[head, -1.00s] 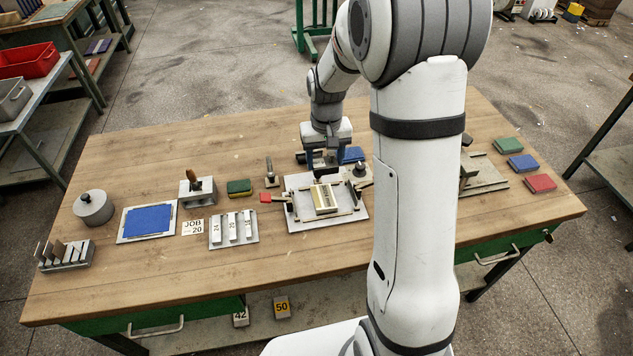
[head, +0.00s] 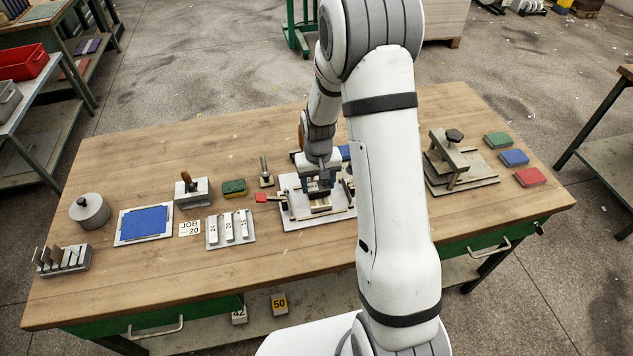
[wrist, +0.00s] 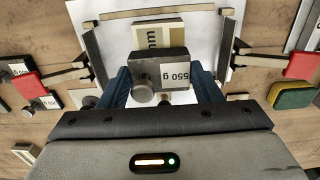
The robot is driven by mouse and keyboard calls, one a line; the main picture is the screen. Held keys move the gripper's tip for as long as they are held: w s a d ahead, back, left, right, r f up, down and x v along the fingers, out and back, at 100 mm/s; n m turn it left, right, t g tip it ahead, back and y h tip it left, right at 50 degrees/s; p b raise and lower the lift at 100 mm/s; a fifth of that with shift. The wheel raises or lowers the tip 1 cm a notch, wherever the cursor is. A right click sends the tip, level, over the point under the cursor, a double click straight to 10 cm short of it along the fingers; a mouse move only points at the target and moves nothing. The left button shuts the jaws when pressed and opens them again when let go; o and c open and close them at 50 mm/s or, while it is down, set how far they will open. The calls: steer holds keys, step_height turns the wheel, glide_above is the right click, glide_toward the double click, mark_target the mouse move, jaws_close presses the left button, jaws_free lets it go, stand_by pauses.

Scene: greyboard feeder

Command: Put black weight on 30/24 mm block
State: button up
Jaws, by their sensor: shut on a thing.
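My gripper (head: 319,186) is shut on the black weight (wrist: 158,66), a dark block labelled 550 g with a round grey knob. In the wrist view, the blue fingers stand on either side of it. The cream block marked "mm" (wrist: 158,36) lies on the white plate (head: 292,219), just beyond the weight and partly covered by it. In the head view, the cream block (head: 321,205) shows under my gripper, partly hidden. Its size marking is mostly covered. I cannot tell whether the weight touches the block.
Bars and red-ended clamps (wrist: 298,66) flank the block on the plate. A green and yellow sponge (head: 234,187), a numbered block rack (head: 216,242), and a blue pad (head: 145,222) lie to the left. A press (head: 450,160) stands right. The front table strip is clear.

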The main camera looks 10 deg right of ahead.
mark_target(318, 186)
steer(key=shift+f+b, duration=0.4)
steer(key=o, duration=1.4)
step_height(318, 186, up, 12)
steer(key=r, duration=0.1)
steer(key=s+r+t, duration=0.1)
steer(key=s+r, duration=0.2)
steer(key=s, duration=0.4)
steer(key=s+r+t, duration=0.1)
steer(key=s+r, duration=0.3)
steer(key=s, duration=0.4)
steer(key=s+r+t, duration=0.1)
steer(key=s+r, duration=0.3)
steer(key=s, duration=0.3)
steer(key=shift+s+a+r+b, duration=0.15)
steer(key=shift+s+r+b, duration=0.1)
steer(key=shift+s+b, duration=0.1)
